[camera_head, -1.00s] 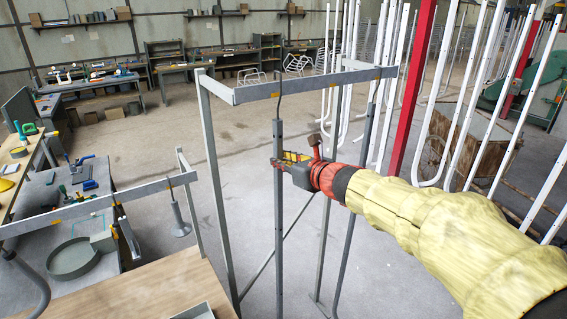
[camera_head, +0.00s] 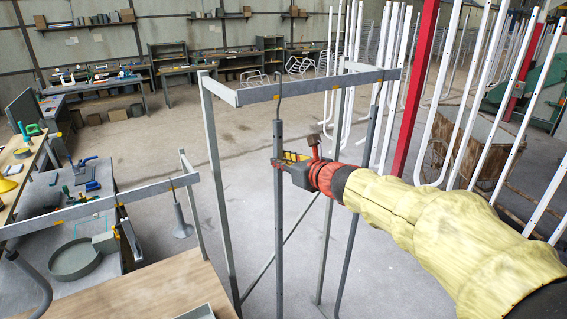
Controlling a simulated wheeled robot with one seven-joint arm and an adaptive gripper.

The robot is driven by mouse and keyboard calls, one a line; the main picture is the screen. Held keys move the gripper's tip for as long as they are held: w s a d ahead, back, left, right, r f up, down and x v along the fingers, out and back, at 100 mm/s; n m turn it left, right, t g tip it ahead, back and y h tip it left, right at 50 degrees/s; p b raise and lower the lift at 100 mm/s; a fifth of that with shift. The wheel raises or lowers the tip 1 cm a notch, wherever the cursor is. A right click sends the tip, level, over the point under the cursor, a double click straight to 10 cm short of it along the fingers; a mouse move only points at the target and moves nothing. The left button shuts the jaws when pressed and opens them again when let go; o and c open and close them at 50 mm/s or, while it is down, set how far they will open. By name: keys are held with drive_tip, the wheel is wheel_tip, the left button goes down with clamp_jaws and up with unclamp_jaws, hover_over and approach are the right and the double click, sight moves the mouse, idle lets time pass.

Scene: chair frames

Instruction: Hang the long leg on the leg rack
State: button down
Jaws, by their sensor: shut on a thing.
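A long grey leg (camera_head: 279,225) stands upright in the middle of the head view, with a thin dark hook at its top. My gripper (camera_head: 282,162), at the end of my yellow-sleeved arm, is shut on this leg in its upper part. The leg rack (camera_head: 310,88) is a grey metal frame on tall posts. The held leg's hook reaches up at the rack's front top bar. I cannot tell whether it bears on the bar. A second long leg (camera_head: 366,165) hangs by its hook near the right end of the same bar.
A lower grey rail (camera_head: 95,206) at left carries a short leg with a flared foot (camera_head: 179,222). A wooden tabletop (camera_head: 150,290) is at the bottom left. A red post (camera_head: 413,85) and tall white bent tubes (camera_head: 470,110) stand at right, beyond my arm.

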drive_tip(key=shift+w+a+r, duration=0.15)
idle(0.5)
drive_tip(key=shift+f+b, duration=1.2)
drive_tip(key=shift+b, duration=0.05)
drive_tip(key=c, duration=2)
unclamp_jaws()
drive_tip(key=o, duration=0.4)
drive_tip(key=shift+f, duration=0.15)
